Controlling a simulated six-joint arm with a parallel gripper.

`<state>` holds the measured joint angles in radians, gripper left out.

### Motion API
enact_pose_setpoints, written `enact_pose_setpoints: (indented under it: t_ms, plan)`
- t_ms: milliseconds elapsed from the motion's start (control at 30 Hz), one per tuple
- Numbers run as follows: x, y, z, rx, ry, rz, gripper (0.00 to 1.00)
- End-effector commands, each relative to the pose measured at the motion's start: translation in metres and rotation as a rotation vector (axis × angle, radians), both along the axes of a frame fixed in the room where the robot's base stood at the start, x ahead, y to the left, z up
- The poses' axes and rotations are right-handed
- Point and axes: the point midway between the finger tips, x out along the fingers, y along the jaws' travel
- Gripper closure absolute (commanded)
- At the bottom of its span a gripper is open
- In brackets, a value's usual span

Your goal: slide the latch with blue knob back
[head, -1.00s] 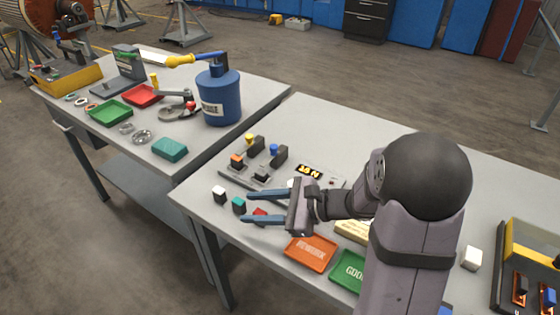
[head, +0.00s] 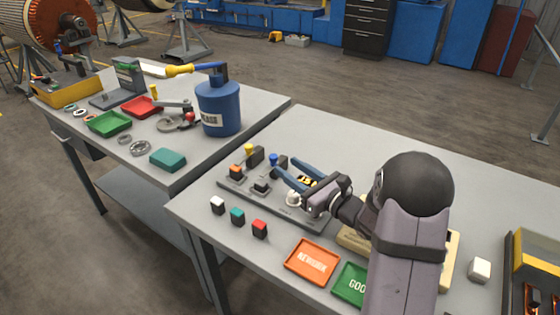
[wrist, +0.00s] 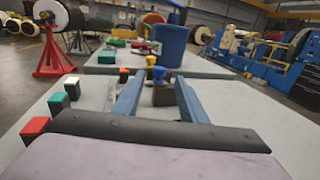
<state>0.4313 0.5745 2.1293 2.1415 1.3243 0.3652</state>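A latch board (head: 232,187) lies on the right table, with a blue knob (head: 273,160) beside a dark block (head: 281,168) near its back edge. My gripper (head: 284,167) is open, with its two blue fingers pointing toward the blue knob. In the wrist view the blue knob (wrist: 158,75) shows between the two fingers, apart from both, with a dark block (wrist: 164,95) under it or close by. I cannot tell the exact distance from the fingertips to the knob. The latch itself is hard to make out.
White, teal and red cubes (head: 259,228) sit along the front edge. An orange tray (head: 312,261) and a green tray (head: 350,284) lie near my arm. A blue canister (head: 220,108) stands on the left table.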

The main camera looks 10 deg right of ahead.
Motion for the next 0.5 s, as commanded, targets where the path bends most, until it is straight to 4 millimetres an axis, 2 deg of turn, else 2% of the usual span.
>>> enact_pose_setpoints:
  t_ms: [300,500]
  plan:
    - [0.033,0.020,0.001,-0.001,0.001,0.001,0.62]
    - [0.041,0.025,0.000,-0.001,0.001,0.001,0.62]
